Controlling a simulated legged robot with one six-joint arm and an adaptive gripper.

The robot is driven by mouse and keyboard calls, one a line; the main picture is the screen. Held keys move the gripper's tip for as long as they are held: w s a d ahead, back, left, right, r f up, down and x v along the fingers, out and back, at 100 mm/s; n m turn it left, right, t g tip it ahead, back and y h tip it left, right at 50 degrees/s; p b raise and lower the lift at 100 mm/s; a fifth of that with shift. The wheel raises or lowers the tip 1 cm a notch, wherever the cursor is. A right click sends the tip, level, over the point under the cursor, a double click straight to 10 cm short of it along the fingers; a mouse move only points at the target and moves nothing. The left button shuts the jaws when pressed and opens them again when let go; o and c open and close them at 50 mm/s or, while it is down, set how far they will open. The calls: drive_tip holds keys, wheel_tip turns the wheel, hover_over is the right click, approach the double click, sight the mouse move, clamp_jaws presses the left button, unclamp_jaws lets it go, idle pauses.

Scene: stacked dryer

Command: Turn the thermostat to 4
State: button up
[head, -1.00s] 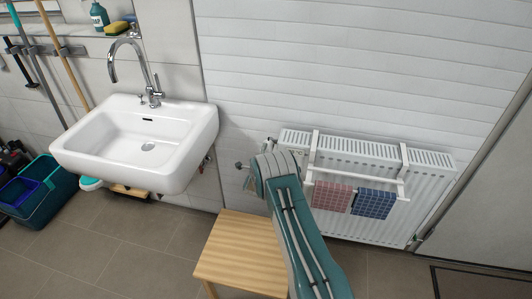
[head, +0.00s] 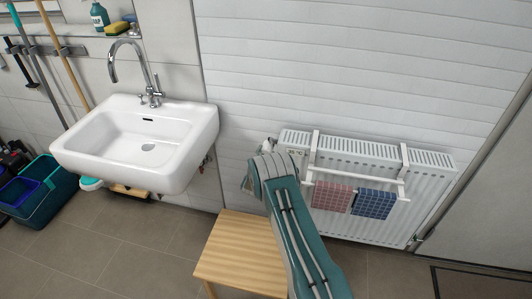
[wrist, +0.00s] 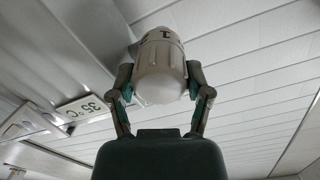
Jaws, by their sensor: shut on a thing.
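The thermostat is a white ribbed knob (wrist: 160,55) in the upper middle of the wrist view. A dark mark shows near its far rim, but I cannot read it surely. My gripper (wrist: 160,78) has one finger on each side of the knob and is shut on it. In the head view, my arm's end hides most of the thermostat and the gripper. A small white part (head: 270,143) shows just above the arm, at the radiator's left end.
The white radiator (head: 395,215) carries a rail with a red cloth (head: 332,197) and a blue cloth (head: 373,204). A 35 °C label (wrist: 85,107) shows beside the knob. A wooden stool (head: 240,252) stands beneath my arm; the sink (head: 140,140) is left.

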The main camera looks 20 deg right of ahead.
drive_tip(key=n, duration=0.6)
drive_tip(key=shift+a+f+n, duration=0.15)
drive_tip(key=shift+f+n, duration=0.1)
drive_tip(key=shift+n, duration=0.05)
idle(0.5)
drive_tip(key=o, duration=1.1)
drive_tip(key=shift+o, duration=0.2)
drive_tip(key=shift+r, duration=0.15)
drive_tip(key=v, duration=1.1)
drive_tip(key=shift+s+a, duration=0.25)
drive_tip(key=shift+a, duration=0.15)
